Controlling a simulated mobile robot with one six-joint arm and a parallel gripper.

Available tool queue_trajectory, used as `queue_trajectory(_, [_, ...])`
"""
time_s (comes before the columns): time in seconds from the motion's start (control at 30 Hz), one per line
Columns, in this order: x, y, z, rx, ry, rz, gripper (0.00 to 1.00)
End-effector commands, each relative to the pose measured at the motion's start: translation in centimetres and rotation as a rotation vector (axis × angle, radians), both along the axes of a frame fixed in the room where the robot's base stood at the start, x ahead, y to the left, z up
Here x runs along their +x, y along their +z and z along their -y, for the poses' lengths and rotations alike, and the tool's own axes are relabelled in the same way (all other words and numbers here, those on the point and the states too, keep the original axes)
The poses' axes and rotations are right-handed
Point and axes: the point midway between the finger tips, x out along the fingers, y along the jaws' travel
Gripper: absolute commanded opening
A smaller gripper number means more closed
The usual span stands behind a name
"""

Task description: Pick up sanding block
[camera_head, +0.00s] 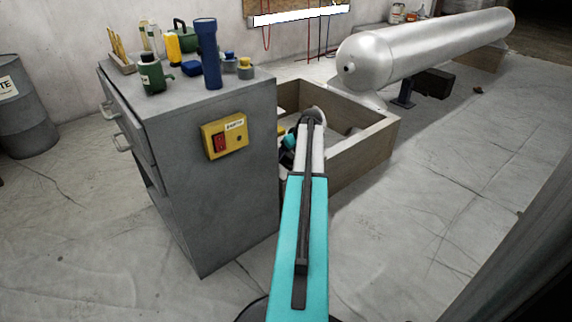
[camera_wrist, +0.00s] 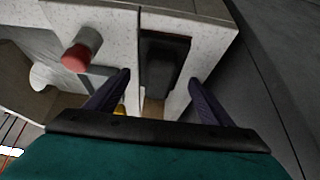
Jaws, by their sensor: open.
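In the wrist view a dark, blocky thing (camera_wrist: 165,62), which may be the sanding block, sits in a gap between white speckled walls. My gripper (camera_wrist: 159,78) is open, with one purple finger on each side of it in the picture. I cannot tell whether the fingers touch it or how far above it they are. In the head view my teal and white arm reaches over the wooden crate (camera_head: 372,150) and hides most of my gripper and the block.
White speckled pieces (camera_wrist: 112,22) and a red-ended cylinder (camera_wrist: 76,57) lie close to the fingers. A grey cabinet (camera_head: 225,185) with a blue torch (camera_head: 208,55) and several bottles stands left of the crate. A silver tank (camera_head: 430,45) lies behind.

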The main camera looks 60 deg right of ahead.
Motion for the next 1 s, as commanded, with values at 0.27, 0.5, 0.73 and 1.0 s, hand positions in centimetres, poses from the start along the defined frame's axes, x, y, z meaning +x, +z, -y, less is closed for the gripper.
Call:
queue_trajectory(0.27, [0.35,-0.69,0.18,-0.001,0.000,0.000,0.75])
queue_trajectory(0.5, [0.32,-0.66,0.19,-0.001,-0.001,0.001,0.75])
queue_trajectory(0.73, [0.30,-0.65,0.21,-0.001,-0.002,0.001,0.72])
queue_trajectory(1.0, [0.27,-0.65,0.22,-0.001,-0.001,0.001,0.26])
